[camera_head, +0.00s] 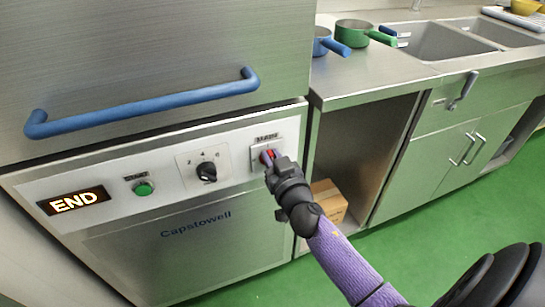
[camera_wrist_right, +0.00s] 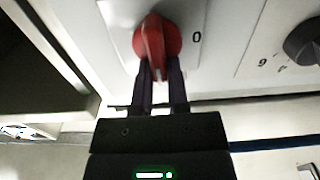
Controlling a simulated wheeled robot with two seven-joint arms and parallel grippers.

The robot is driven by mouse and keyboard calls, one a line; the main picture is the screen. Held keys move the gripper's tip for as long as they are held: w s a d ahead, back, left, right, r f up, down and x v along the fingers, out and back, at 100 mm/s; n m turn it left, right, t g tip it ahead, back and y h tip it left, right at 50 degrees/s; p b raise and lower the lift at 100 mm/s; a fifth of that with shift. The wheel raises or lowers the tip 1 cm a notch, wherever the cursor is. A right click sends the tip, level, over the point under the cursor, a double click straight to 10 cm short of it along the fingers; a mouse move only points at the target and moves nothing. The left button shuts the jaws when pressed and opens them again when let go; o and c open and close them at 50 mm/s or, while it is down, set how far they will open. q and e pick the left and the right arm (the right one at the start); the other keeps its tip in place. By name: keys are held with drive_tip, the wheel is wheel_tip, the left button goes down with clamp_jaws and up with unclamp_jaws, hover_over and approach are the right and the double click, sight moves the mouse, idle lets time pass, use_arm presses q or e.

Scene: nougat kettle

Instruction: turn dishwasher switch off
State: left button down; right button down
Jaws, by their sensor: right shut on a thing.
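The dishwasher (camera_head: 150,225) is a steel machine with a pale control panel (camera_head: 110,185). Its red main switch (camera_head: 265,156) is at the right end of the panel, under a "MAIN" label. The red switch also shows in the right wrist view (camera_wrist_right: 157,38), with a "0" mark to its right; its handle points roughly up and down there. My right gripper (camera_head: 270,160) is at the switch, its two fingers (camera_wrist_right: 163,75) shut on the handle. The fingers partly hide the switch in the head view. My left gripper is not in view.
A black dial (camera_head: 206,172), a green start button (camera_head: 143,188) and a lit "END" display (camera_head: 73,200) sit on the panel. A blue bar handle (camera_head: 145,105) juts out above. A counter with pots (camera_head: 352,33) and sinks stands right; a cardboard box (camera_head: 330,200) sits below.

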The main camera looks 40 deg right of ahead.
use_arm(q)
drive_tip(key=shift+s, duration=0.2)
use_arm(e)
drive_tip(key=shift+n, duration=0.3)
drive_tip(key=n, duration=0.3)
drive_tip(key=a+n, duration=0.1)
drive_tip(key=n, duration=0.2)
drive_tip(key=f+n, duration=0.1)
drive_tip(key=n, duration=0.3)
drive_tip(key=shift+w+a, duration=0.2)
drive_tip(key=shift+a, duration=0.05)
drive_tip(key=n, duration=0.4)
drive_tip(key=shift+a+f+b, duration=0.15)
drive_tip(key=shift+f+b, duration=0.2)
drive_tip(key=shift+b, duration=0.05)
drive_tip(key=shift+f+n, duration=0.15)
drive_tip(key=shift+n, duration=0.95)
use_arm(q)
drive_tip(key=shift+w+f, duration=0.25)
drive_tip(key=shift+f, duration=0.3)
use_arm(e)
drive_tip(key=shift+f+n, duration=0.1)
drive_tip(key=shift+n, duration=0.5)
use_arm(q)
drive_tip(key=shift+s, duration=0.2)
